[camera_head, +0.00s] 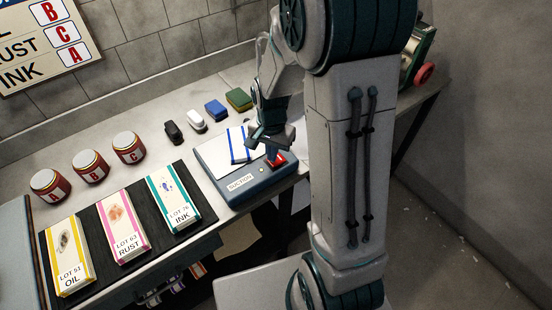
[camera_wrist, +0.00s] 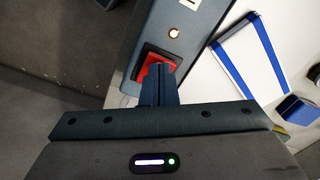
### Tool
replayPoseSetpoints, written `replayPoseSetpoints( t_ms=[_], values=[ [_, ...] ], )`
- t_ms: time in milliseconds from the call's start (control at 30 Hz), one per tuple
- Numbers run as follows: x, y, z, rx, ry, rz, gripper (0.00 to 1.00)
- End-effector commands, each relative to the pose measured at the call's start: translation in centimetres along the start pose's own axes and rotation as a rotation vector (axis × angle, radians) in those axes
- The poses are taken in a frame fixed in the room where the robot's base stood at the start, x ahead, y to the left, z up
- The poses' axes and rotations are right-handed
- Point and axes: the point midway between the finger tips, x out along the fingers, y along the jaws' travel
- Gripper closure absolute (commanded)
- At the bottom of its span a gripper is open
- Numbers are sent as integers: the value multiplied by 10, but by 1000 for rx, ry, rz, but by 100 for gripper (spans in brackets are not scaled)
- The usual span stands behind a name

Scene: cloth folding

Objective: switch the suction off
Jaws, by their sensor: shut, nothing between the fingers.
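The suction box (camera_head: 219,189) is a blue-grey case with a pale top plate and a "SUCTION" label, near the front edge of the bench. Its red rocker switch (camera_head: 279,160) is at the right end; it also shows in the wrist view (camera_wrist: 159,59). A small round lamp (camera_wrist: 174,33) beside the switch looks lit, with an orange rim. A white cloth with blue stripes (camera_wrist: 247,48) lies flat on the top plate. My gripper (camera_head: 271,154) is shut and empty, its fingertips (camera_wrist: 160,68) at the red switch, covering part of it. Whether they press it I cannot tell.
Three lidded jars (camera_head: 91,166) stand at the left, behind boxes labelled OIL (camera_head: 72,278), RUST (camera_head: 130,246) and INK (camera_head: 181,217) on a dark mat. A blue block (camera_head: 215,109), a green block (camera_head: 238,99) and black and white items lie behind the box.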

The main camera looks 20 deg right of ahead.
Motion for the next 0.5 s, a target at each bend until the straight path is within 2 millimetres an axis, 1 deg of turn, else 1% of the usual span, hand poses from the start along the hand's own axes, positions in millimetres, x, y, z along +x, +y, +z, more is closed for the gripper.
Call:
replayPoseSetpoints(
  t_ms=[500],
  values=[
    [9, 0, 0, 0, 0, 0, 100]
  ],
)
